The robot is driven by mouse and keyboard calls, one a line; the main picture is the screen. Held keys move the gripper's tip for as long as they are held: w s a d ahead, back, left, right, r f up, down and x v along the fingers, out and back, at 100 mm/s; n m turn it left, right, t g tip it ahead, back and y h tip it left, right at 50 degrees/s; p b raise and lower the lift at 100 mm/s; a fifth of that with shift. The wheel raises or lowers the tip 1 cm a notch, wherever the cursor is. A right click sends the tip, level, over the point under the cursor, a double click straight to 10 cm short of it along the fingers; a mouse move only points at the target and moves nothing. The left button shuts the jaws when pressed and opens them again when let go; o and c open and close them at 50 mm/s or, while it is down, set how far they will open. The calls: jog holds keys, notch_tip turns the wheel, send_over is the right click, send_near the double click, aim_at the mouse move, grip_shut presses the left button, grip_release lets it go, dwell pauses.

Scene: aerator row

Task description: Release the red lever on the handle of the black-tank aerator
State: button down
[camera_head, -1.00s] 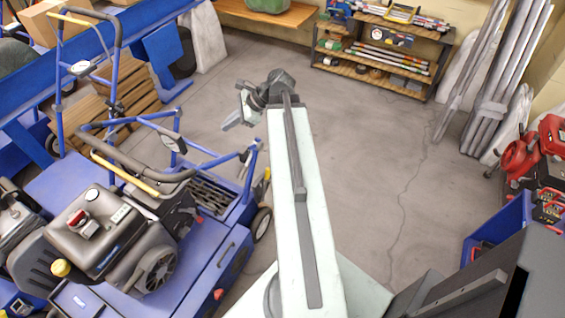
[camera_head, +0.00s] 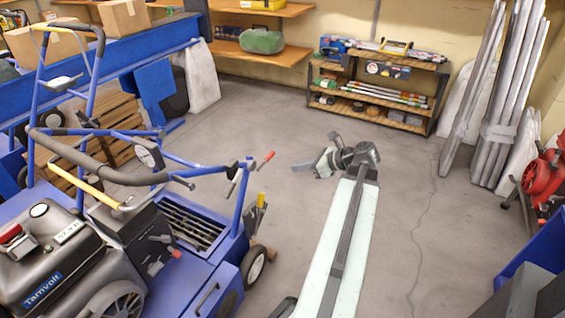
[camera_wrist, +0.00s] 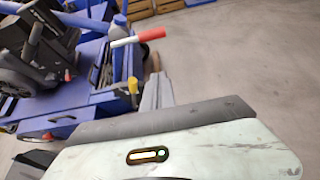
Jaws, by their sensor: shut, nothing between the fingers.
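The aerator with the black tank (camera_head: 52,262) stands at the left of the head view, on a blue body. A lever with a red grip (camera_head: 266,160) sticks up and outward from the end of its blue handle frame (camera_head: 205,166). In the wrist view the red grip (camera_wrist: 152,34) on a pale shaft lies just beyond my fingers, pointing right. My gripper (camera_head: 300,167) is shut and empty, a little to the right of the red grip in the head view and apart from it. In the wrist view its fingers (camera_wrist: 158,88) show as a narrow grey shape below the lever.
A yellow-tipped lever (camera_head: 261,202) and a wheel (camera_head: 255,267) are at the aerator's near right corner. A smaller red knob (camera_head: 176,254) sits near the engine. Blue machinery (camera_head: 110,60) stands behind. Bare floor (camera_head: 400,170) lies to the right, before a low shelf (camera_head: 375,85).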

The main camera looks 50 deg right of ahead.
aim_at(266, 161)
jog(key=f+b+x, duration=0.1)
jog(key=b+x, duration=0.4)
jog(key=x, duration=0.5)
jog(key=r+p, duration=0.4)
jog(key=r, duration=0.1)
jog(key=shift+w, duration=0.3)
